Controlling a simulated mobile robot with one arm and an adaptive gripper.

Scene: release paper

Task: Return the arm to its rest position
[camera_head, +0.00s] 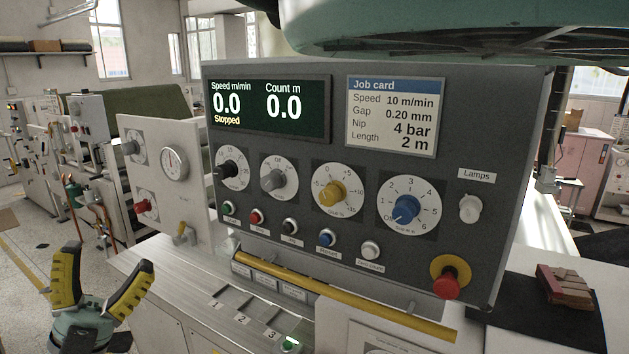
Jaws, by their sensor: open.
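My gripper (103,285) is at the lower left of the head view. Its two yellow and black fingers point up and stand spread apart, with nothing between them. It is to the left of the grey control panel (285,150) and in front of the machine's pale side, apart from both as far as I can see. The panel's display (268,107) reads speed 0.0, count 0.0 and "Stopped". The rest of my arm below the gripper is cut off by the frame.
The panel carries several dials, a row of buttons and a red emergency stop (447,282). A yellow bar (345,298) runs below it. A reddish block (565,284) lies on a black mat (535,312) at right. Open floor (30,285) shows at left.

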